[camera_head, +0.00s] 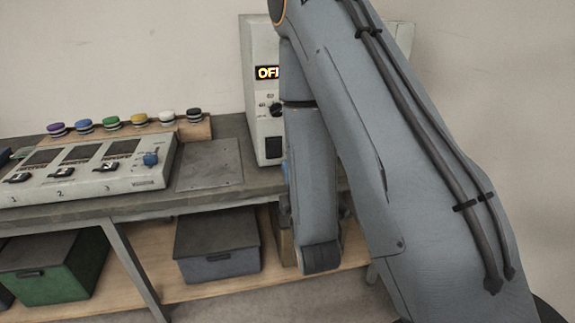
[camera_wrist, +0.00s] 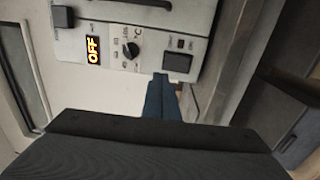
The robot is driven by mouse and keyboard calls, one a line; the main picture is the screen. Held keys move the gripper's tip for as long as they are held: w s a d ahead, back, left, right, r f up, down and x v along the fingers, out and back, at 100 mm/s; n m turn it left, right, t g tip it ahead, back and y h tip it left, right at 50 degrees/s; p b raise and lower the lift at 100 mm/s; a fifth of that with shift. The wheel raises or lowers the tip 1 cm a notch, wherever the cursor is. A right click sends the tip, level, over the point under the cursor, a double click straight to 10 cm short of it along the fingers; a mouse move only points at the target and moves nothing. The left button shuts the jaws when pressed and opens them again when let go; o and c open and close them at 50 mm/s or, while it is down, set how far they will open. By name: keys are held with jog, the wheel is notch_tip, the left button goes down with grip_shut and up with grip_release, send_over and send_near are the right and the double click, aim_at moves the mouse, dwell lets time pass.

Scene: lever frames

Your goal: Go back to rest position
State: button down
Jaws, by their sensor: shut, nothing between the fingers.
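My gripper (camera_wrist: 162,98) shows in the wrist view as blue fingers, closed together with nothing between them. It points toward the front panel of a pale machine (camera_wrist: 90,14), just below its knob and beside a dark square. I cannot tell whether the fingertips touch the panel. The machine's lit display (camera_head: 267,72) is partly covered there; in the wrist view the display (camera_wrist: 93,50) reads OFF. A black knob (camera_wrist: 131,50) sits beside it.
A control box (camera_head: 95,172) with several small levers and a blue knob stands on the workbench (camera_head: 125,207). Several coloured pucks line a wooden ledge (camera_head: 180,131) behind it. A flat metal plate (camera_head: 210,165) lies right of the box. Green (camera_head: 55,270) and grey (camera_head: 218,245) bins sit on the lower shelf.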

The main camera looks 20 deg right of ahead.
dwell(0.3)
notch_tip(320, 180, down, 6)
jog(key=s+m+g, duration=0.2)
jog(key=m+g, duration=0.7)
jog(key=g, duration=0.1)
jog(key=s+d+r+m+g, duration=0.1)
jog(key=s+m+g, duration=0.3)
jog(key=s, duration=0.5)
jog(key=s+d+r+m+g+y, duration=0.1)
jog(key=s+m+g, duration=0.3)
jog(key=s, duration=0.6)
jog(key=shift+r+g, duration=0.4)
jog(key=shift+r, duration=0.5)
jog(key=shift+s, duration=0.1)
